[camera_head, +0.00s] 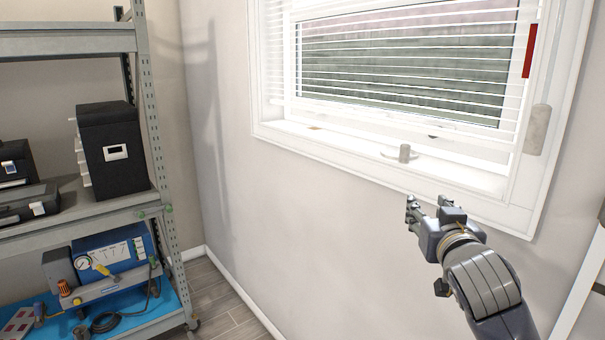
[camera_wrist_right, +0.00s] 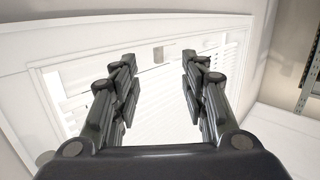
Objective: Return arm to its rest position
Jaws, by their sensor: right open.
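My right gripper (camera_head: 426,208) is in front of the wall, just below the window sill in the head view. It points toward the window. In the right wrist view, its two fingers (camera_wrist_right: 160,75) are apart with nothing between them. The window (camera_head: 400,70) with white blinds lies beyond the fingers. My left gripper does not show in either view.
A metal rack (camera_head: 147,85) stands at the left, with black cases, a black box (camera_head: 112,150) and a blue device (camera_head: 112,252) on its shelves. A small grey handle (camera_head: 404,153) sits at the window sill. The wall (camera_head: 300,210) between rack and arm is clear.

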